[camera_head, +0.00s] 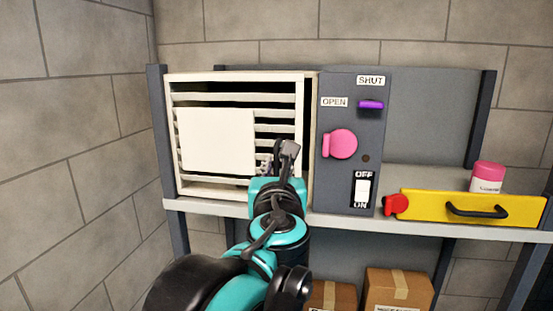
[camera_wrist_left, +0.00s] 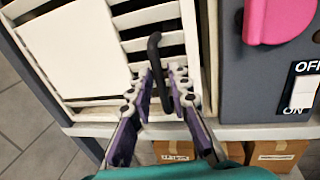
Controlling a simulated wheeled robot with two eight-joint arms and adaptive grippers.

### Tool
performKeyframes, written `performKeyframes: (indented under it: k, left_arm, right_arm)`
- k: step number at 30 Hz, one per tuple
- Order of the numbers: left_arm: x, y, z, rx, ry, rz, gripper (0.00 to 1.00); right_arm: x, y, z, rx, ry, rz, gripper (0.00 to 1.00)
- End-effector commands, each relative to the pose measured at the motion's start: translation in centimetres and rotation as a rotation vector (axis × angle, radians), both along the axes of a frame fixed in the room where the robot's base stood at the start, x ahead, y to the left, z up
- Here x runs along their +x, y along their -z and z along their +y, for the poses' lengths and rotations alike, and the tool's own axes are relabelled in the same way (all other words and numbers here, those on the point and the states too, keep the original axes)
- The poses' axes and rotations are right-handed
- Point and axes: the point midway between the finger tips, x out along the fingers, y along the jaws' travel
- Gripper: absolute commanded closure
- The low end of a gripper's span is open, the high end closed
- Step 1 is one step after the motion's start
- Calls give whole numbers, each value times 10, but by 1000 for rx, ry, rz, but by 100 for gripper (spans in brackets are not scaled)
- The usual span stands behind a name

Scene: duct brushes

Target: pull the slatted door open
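The slatted door (camera_head: 235,97) is a cream louvred panel with a blank white plate (camera_head: 218,141) on it. It stands at the left of the shelf, and a narrow dark strip shows beside its right edge. Its black bar handle (camera_wrist_left: 154,50) is upright near that edge in the left wrist view. My left gripper (camera_wrist_left: 163,88) is at the handle, with one purple-padded finger on each side of its lower part. The fingers look apart, with small gaps to the bar. In the head view my left gripper (camera_head: 284,158) hides most of the handle. My right gripper is not in view.
Right of the door is a grey panel (camera_head: 376,140) with a pink knob (camera_head: 341,144), a purple lever (camera_head: 370,105) and an OFF/ON switch (camera_head: 362,190). Cardboard boxes (camera_head: 398,290) sit below the shelf.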

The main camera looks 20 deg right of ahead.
Motion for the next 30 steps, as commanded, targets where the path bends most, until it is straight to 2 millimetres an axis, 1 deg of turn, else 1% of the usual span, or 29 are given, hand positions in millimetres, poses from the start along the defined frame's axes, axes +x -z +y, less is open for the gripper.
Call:
performKeyframes:
  k: [1, 6, 14, 16, 17, 30]
  left_arm:
    - [7, -1, -2, -1, -3, 0, 82]
    - [19, 0, -7, -2, 0, 1, 82]
    - [20, 0, -7, -2, -1, 2, 82]
    - [20, 0, -7, -2, -1, 2, 98]
    - [20, 0, -7, -2, -1, 2, 100]
    - [16, 1, -8, -2, 18, 2, 100]
  right_arm:
    - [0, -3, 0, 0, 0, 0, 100]
    - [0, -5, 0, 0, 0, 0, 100]
    - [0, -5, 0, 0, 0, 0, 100]
    - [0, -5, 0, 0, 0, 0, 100]
    - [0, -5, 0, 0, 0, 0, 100]
    - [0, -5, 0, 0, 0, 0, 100]
